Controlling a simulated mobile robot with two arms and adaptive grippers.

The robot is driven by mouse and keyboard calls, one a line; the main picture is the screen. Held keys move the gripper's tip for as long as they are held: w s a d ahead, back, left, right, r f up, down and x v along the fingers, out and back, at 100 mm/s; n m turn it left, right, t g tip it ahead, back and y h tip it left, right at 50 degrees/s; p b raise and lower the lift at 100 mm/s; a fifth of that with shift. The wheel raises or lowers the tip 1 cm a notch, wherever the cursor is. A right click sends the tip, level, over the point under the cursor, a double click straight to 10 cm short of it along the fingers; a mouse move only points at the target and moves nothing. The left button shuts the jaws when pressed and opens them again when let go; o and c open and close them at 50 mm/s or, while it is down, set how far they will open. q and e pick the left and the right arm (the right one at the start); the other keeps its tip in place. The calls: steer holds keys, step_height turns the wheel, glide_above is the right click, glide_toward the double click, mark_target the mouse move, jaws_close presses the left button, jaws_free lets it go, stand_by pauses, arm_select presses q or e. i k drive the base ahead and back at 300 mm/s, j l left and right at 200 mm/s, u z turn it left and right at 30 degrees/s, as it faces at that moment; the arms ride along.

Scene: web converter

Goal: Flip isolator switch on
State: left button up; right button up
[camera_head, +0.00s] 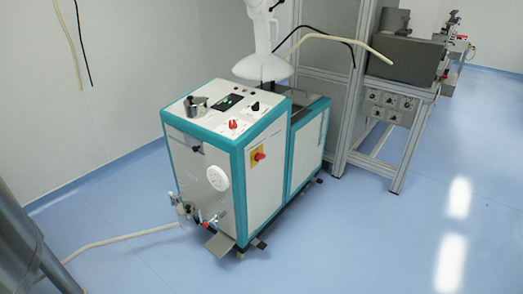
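The isolator switch (258,156) is a red rotary knob on a yellow plate. It sits on the upper right-facing side of a white and teal cabinet machine (265,190). The knob is small in view, and I cannot tell its exact position. On the cabinet's top panel are a dark display (228,102), a metal pot (196,106) and a red knob (232,125). Neither of my grippers shows in this view.
A white bell-shaped hood (262,68) is above the machine's rear. A metal frame (345,110) and grey equipment (404,60) stand to the right. A hose (120,239) runs across the floor at left. The blue floor in front and right is clear.

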mark_target(259, 157)
steer(key=i, duration=1.6)
steer(key=l+z, duration=0.05)
steer(key=l, duration=0.05)
